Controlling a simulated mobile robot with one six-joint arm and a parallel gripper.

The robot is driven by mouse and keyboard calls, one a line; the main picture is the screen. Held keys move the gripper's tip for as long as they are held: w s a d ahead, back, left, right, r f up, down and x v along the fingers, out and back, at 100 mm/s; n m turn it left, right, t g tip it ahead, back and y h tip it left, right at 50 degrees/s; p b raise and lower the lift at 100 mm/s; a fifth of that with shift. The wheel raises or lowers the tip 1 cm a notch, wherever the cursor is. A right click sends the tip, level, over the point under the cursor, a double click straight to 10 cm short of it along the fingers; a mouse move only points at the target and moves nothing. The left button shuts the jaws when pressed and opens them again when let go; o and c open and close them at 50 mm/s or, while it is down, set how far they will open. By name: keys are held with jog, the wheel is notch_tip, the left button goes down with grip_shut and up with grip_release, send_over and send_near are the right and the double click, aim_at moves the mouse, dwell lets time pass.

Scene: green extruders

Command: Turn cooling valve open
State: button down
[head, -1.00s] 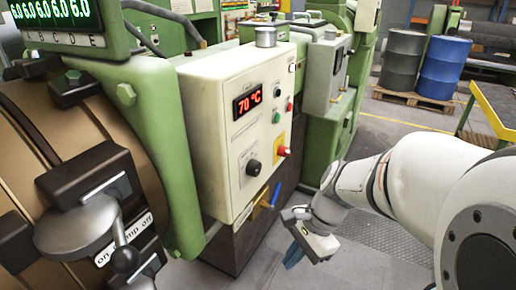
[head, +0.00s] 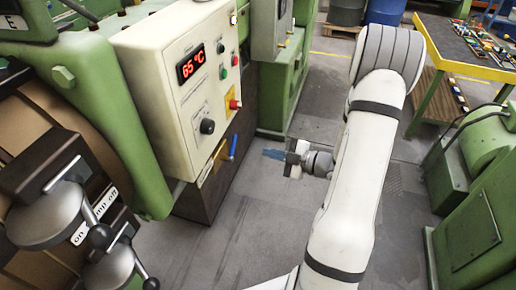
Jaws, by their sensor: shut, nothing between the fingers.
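The cooling valve's blue lever (head: 233,147) stands near upright below the cream control box. Its brass body (head: 214,164) sits at the box's lower edge, beside the dark base. The gap in depth between fingers and lever is hard to judge.
The cream control box (head: 178,75) shows 65 °C, with a black knob (head: 207,126) and several buttons. Green machine parts stand left and behind. A yellow-edged table (head: 470,68) and a green machine (head: 480,170) are at right. Grey floor (head: 215,255) is open below.

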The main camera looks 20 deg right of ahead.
aim_at(233, 147)
jog(key=w+d+f+p+x, duration=0.1)
jog(key=f+p+x, duration=0.1)
jog(key=x, duration=0.9)
jog(key=shift+w, duration=0.4)
